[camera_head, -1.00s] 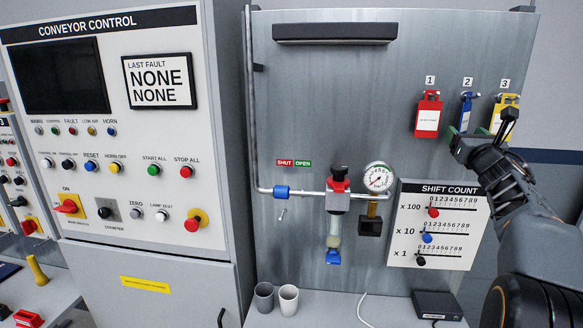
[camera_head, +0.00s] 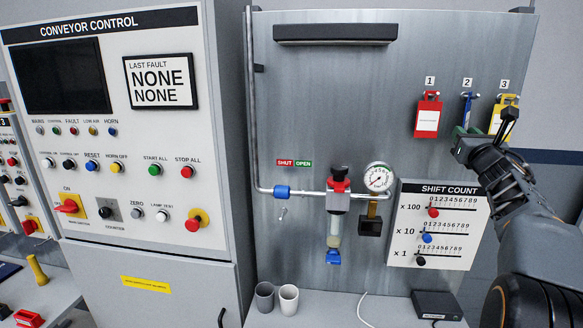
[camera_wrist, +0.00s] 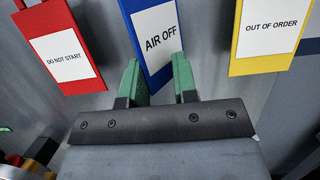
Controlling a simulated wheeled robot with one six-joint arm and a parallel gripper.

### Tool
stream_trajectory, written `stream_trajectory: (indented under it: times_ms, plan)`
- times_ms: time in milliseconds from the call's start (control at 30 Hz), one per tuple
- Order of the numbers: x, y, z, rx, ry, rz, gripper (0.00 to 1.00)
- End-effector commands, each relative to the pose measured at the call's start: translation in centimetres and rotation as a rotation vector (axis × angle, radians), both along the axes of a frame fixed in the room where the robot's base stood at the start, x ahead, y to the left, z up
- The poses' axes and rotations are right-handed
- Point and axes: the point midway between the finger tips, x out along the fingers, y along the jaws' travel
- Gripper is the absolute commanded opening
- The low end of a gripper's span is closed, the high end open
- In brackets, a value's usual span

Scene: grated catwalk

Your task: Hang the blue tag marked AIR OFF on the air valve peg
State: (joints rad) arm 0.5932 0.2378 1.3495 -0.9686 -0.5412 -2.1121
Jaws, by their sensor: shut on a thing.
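The blue tag marked AIR OFF (camera_wrist: 160,40) hangs under the number 2 on the panel; it also shows in the head view (camera_head: 467,105), where my arm partly hides it. My gripper (camera_wrist: 160,80) is shut on the lower part of this tag, its green pads at either side; in the head view it shows at the right (camera_head: 484,127). The blue air valve handle (camera_head: 282,191) is on the pipe at the panel's lower left, under the SHUT/OPEN label (camera_head: 294,163). A small peg (camera_head: 282,213) sticks out just below it, with no tag on it.
The red DO NOT START tag (camera_wrist: 68,48) and yellow OUT OF ORDER tag (camera_wrist: 272,35) hang close on either side. A gauge (camera_head: 379,178), regulator (camera_head: 338,203) and shift count board (camera_head: 437,225) lie between my gripper and the valve. Two cups (camera_head: 288,299) stand below.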

Motion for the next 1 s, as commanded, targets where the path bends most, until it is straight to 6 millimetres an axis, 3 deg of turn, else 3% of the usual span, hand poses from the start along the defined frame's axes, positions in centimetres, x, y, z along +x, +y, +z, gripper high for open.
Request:
stream_trajectory:
  times_ms: [133, 267, 1000]
  plan:
    - [0.01, -0.02, 0.44, 0.004, -0.003, 0.000, 0.09]
    - [0.01, -0.04, 0.67, 0.004, -0.003, -0.001, 0.00]
    - [-0.91, 0.05, 0.59, 0.005, -0.004, -0.001, 0.00]
